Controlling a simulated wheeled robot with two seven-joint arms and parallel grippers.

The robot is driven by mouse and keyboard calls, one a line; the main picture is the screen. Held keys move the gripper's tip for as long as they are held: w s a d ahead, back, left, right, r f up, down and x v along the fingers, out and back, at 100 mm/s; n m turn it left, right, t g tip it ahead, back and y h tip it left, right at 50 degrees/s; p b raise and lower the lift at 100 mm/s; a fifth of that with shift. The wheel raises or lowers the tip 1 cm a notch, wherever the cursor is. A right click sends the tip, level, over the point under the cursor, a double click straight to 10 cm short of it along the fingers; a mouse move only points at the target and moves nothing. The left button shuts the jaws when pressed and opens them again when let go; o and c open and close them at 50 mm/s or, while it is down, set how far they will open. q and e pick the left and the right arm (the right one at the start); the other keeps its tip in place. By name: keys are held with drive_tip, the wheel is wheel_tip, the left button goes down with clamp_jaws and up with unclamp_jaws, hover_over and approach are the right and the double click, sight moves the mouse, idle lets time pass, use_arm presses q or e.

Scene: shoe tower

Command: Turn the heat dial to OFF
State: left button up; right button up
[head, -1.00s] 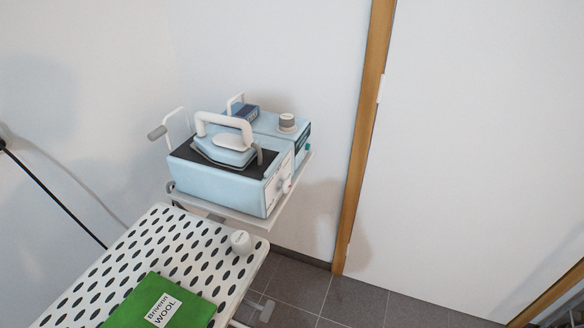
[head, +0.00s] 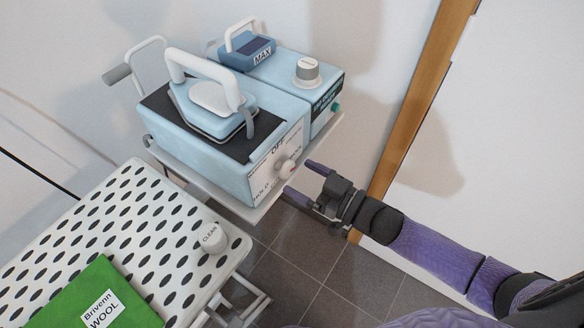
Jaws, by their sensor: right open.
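The heat dial (head: 286,168) is a small whitish knob on the front panel of the light blue ironing station (head: 205,165). The white panel around it has printing, with OFF at its top and other words at the sides, partly too small to read. The dial's exact setting is hard to make out. My right gripper (head: 304,181) comes in from the lower right, open and empty, with its purple-tipped fingers pointing left. It is close to the right of the dial and appears apart from it. My left gripper is not in view.
An iron (head: 214,104) rests on the station's dark top. Behind are a blue tank marked MAX (head: 249,52) and a grey-capped knob (head: 307,70). The perforated ironing board (head: 130,215) holds a green Brivenn WOOL cloth (head: 85,298) and a white CLEAN cap (head: 213,238). A wooden door frame (head: 420,95) stands right.

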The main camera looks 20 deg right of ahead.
sight(290, 172)
drive_tip(key=x, duration=0.3)
drive_tip(key=shift+w+a+b, duration=0.1)
drive_tip(key=shift+b, duration=0.2)
drive_tip(key=shift+w, duration=0.1)
